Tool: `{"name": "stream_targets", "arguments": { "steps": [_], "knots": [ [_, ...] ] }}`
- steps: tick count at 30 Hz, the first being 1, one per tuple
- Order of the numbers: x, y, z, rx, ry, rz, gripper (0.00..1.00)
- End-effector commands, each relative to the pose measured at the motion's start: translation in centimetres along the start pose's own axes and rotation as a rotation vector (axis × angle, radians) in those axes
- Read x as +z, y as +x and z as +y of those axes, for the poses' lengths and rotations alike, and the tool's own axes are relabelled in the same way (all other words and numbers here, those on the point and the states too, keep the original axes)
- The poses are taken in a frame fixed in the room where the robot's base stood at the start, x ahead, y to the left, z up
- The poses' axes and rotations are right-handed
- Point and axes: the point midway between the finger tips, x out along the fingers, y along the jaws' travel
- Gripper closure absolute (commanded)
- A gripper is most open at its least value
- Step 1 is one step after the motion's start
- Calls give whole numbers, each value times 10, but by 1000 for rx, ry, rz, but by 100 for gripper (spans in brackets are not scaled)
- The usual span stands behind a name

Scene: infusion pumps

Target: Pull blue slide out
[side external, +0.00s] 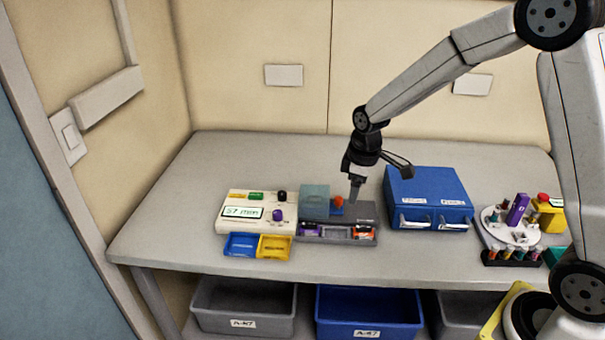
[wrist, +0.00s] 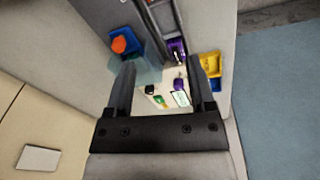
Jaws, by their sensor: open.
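A small blue part with an orange-red knob (side external: 337,207) sits on the grey device (side external: 362,212), beside a translucent teal block (side external: 314,201). In the wrist view the blue part with its orange knob (wrist: 120,44) is at the upper left, outside my fingers. My gripper (side external: 355,197) points down over the grey device, just right of the knob; contact cannot be told. In the wrist view my gripper (wrist: 163,68) is open, with nothing held between its fingers. A blue tray (side external: 240,245) and a yellow tray (side external: 274,247) stick out at the front of the cream pump (side external: 256,211).
A blue two-drawer box (side external: 428,185) stands right of my gripper. Farther right are a round white rack (side external: 511,224) and a yellow block with a red button (side external: 548,213). Bins (side external: 367,310) are below the table. The table's left part (side external: 175,205) is clear.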

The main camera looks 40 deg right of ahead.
Motion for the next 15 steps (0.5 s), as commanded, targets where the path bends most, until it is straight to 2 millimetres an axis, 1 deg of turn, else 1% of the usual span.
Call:
{"name": "stream_targets", "arguments": {
  "steps": [1,9,15],
  "knots": [
    [-7,4,10,-6,-37,-9,30],
    [-37,23,56,-45,-270,-50,30],
    [-49,34,79,-70,-395,-65,30]
  ]
}}
